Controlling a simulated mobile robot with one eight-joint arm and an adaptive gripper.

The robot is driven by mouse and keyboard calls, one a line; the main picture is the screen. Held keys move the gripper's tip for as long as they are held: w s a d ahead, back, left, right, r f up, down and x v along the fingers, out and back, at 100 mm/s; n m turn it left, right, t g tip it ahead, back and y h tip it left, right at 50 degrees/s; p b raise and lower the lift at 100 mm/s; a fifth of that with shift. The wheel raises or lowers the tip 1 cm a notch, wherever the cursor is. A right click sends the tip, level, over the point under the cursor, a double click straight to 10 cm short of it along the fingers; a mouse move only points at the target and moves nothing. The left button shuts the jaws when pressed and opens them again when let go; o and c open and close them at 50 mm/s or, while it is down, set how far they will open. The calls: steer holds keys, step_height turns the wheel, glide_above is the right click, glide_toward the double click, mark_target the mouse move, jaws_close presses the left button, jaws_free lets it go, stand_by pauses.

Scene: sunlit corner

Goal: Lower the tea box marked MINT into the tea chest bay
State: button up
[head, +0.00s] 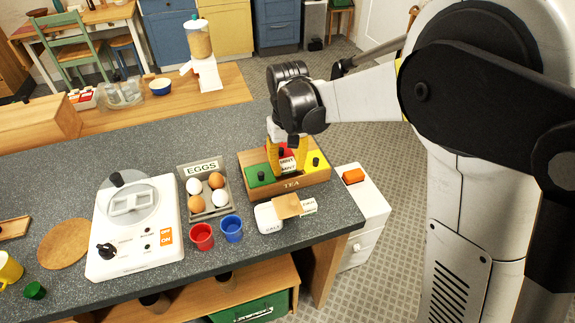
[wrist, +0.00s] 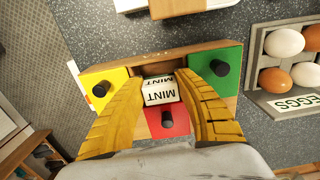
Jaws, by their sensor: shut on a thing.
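The tea chest (head: 290,184) is a wooden box lettered TEA on the counter, with green, red and yellow parts that each carry a black knob. It also shows in the wrist view (wrist: 200,55), where a dark open bay (wrist: 157,69) lies between yellow and green. My gripper (head: 288,163) points down over the chest. Its yellow fingers (wrist: 160,88) are shut on the white MINT tea box (wrist: 161,97), whose label shows on two faces. The box (head: 287,163) is at the bay, in front of the red part. Its lower end is hidden, so its depth is unclear.
An egg tray (head: 208,214) stands left of the chest. A small white scale (head: 268,218) with a tan block is in front. Red (head: 202,237) and blue (head: 231,229) cups stand nearby. The counter's right edge is close to the chest.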

mark_target(288, 163)
steer(key=shift+f, duration=0.15)
steer(key=o, duration=1)
step_height(288, 163, up, 12)
steer(key=s+d+m+t, duration=0.1)
steer(key=s+d+t, duration=0.1)
steer(key=s+d, duration=0.3)
steer(key=s+d+f+m+t, duration=0.1)
steer(key=s+d+t, duration=0.1)
steer(key=s+d, duration=0.3)
steer(key=s+d+m+t, duration=0.1)
steer(key=s+d+t, duration=0.2)
steer(key=s, duration=0.6)
steer(key=shift+d+f, duration=0.15)
steer(key=shift+d, duration=0.55)
steer(key=shift+d+f, duration=0.15)
steer(key=shift+d, duration=0.55)
